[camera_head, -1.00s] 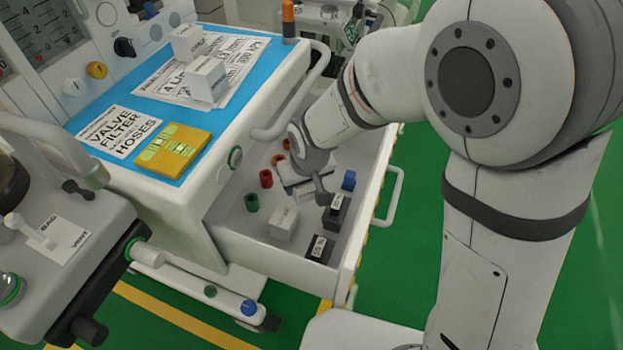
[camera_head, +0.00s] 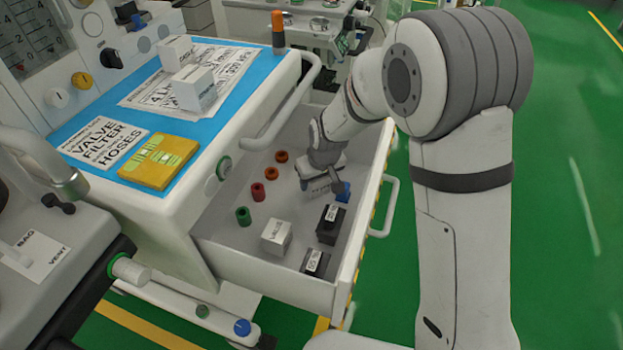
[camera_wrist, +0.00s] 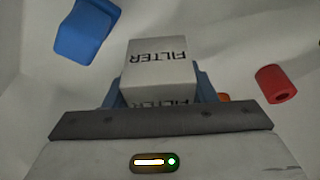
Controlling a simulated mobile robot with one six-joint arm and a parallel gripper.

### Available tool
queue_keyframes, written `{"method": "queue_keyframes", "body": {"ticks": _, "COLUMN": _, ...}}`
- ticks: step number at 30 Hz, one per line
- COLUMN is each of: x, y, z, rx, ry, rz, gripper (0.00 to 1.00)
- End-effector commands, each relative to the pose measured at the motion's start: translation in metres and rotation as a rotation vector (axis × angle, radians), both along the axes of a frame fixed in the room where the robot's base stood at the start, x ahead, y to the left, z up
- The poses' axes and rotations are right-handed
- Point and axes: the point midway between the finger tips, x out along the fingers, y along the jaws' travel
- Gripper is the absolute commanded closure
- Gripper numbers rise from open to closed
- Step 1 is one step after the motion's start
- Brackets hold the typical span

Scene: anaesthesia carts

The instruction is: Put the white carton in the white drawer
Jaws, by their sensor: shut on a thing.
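My gripper (camera_head: 322,180) is inside the open white drawer (camera_head: 238,262), shut on a white carton. In the wrist view the held carton (camera_wrist: 160,72), lettered FILTER, sits between the two fingers. In the head view my gripper partly hides this carton (camera_head: 319,188), close above the drawer floor; I cannot tell whether it touches. Another white carton (camera_head: 276,237) stands in the front part of the drawer. Two more white cartons, one behind (camera_head: 176,50) and one nearer (camera_head: 193,88), stand on the blue cart top (camera_head: 238,58).
In the drawer are a blue piece (camera_head: 343,191), two black boxes (camera_head: 330,224) (camera_head: 315,262), and green (camera_head: 243,216), red (camera_head: 257,192) and orange (camera_head: 271,173) rings. The drawer's left middle floor is clear. A rail (camera_head: 290,105) runs along the cart top's edge.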

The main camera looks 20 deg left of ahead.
Motion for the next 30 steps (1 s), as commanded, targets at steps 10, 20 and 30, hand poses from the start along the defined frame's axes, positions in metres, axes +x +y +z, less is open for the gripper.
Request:
{"method": "queue_keyframes", "body": {"ticks": 10, "x": 0.0, "y": 0.0, "z": -0.003, "rx": 0.0, "ry": 0.0, "rz": -0.001, "gripper": 0.39}}
{"method": "queue_keyframes", "body": {"ticks": 20, "x": 0.0, "y": -0.001, "z": -0.003, "rx": 0.0, "ry": 0.0, "rz": -0.002, "gripper": 0.28}}
{"method": "queue_keyframes", "body": {"ticks": 30, "x": -0.006, "y": -0.007, "z": 0.04, "rx": 0.002, "ry": -0.003, "rz": -0.003, "gripper": 0.28}}
